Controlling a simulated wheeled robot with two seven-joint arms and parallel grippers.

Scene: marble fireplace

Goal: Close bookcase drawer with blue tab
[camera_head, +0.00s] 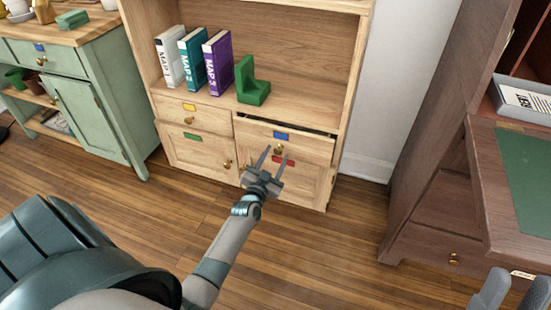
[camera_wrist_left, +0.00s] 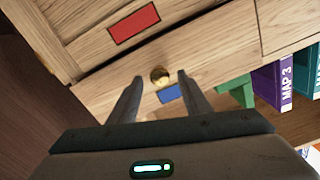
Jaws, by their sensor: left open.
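The bookcase drawer with the blue tab (camera_head: 310,145) is the upper right one in the light wood bookcase (camera_head: 290,100). It stands partly out, with a dark gap along its top edge. Its blue tab (camera_head: 281,136) and brass knob (camera_head: 278,149) face me. My left gripper (camera_head: 275,154) is open and empty in front of this drawer. In the left wrist view, its fingers lie on either side of the knob (camera_wrist_left: 160,75) in the picture, with the blue tab (camera_wrist_left: 170,94) just below it. Contact cannot be told. My right gripper (camera_head: 512,291) is partly visible at the bottom right.
Below is a red-tabbed door (camera_head: 283,160); to the left is a yellow-tabbed drawer (camera_head: 210,116). Map books (camera_head: 217,63) and a green bookend (camera_head: 251,84) stand on the shelf above. A green cabinet (camera_head: 98,100) is left, a dark desk (camera_head: 440,200) right. Floor between is clear.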

